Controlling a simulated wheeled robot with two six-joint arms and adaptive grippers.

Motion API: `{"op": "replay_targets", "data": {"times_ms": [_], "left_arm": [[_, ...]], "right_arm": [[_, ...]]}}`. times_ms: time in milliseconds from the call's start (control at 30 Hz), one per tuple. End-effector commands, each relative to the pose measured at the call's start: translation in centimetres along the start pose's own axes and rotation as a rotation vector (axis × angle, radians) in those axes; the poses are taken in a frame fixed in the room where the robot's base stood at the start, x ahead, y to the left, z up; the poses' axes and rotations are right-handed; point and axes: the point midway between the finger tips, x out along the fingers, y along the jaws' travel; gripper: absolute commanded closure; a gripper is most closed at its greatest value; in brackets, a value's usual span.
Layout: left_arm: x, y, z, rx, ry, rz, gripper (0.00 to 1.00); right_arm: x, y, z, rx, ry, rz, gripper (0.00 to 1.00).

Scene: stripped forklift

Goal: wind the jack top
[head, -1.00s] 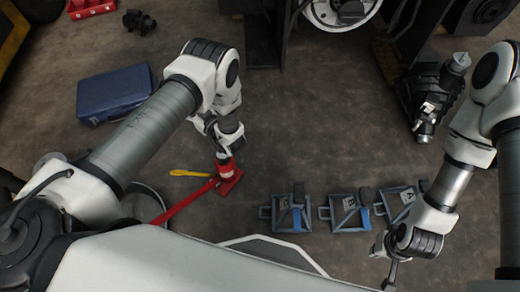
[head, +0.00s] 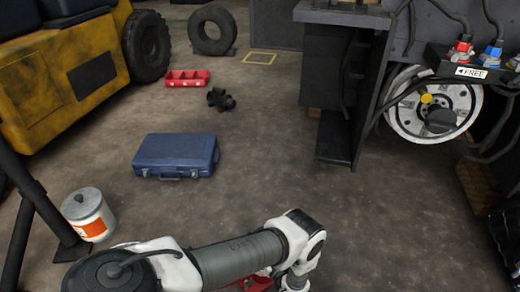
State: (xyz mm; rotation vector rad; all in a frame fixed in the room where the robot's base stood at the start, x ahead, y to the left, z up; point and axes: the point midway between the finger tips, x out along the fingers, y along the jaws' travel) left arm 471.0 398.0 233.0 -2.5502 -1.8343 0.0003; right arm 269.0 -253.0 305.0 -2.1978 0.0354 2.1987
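A small red part of the jack (head: 256,283) shows at the bottom edge, behind and below my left arm. Its top and most of its body are hidden or cut off by the frame. My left arm reaches in from the bottom left and bends down at its wrist, just right of the red part. My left gripper's fingers are below the frame, so their hold cannot be seen. My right arm and gripper are outside the view.
A blue case (head: 176,156) lies on the floor. A white-orange bucket (head: 88,214) stands at left, near a yellow forklift (head: 75,82). A red tray (head: 187,79), dark part (head: 221,99) and tyre (head: 212,30) lie farther back. The stripped chassis (head: 340,90) with a wheel hub (head: 434,104) stands right.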

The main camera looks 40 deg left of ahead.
Motion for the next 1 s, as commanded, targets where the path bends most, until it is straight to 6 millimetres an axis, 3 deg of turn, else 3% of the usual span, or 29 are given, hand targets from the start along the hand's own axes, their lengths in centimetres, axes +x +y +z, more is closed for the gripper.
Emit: {"op": "replay_targets", "data": {"times_ms": [267, 333, 400, 433, 1000], "left_arm": [[0.62, 0.04, -0.04, 0.0, 0.0, 0.001, 0.43], [0.61, 0.03, -0.04, 0.0, 0.0, 0.001, 0.6], [0.61, 0.03, -0.03, 0.0, 0.0, 0.001, 0.85], [0.6, 0.03, -0.03, 0.0, 0.0, 0.001, 0.89], [0.45, -0.04, 0.09, 0.003, -0.003, 0.002, 0.96]], "right_arm": [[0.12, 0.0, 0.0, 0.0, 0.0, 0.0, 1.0], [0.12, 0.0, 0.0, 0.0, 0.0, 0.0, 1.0], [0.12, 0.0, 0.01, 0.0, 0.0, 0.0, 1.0], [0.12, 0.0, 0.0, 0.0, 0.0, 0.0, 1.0], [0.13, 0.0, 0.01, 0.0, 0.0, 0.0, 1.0]]}}
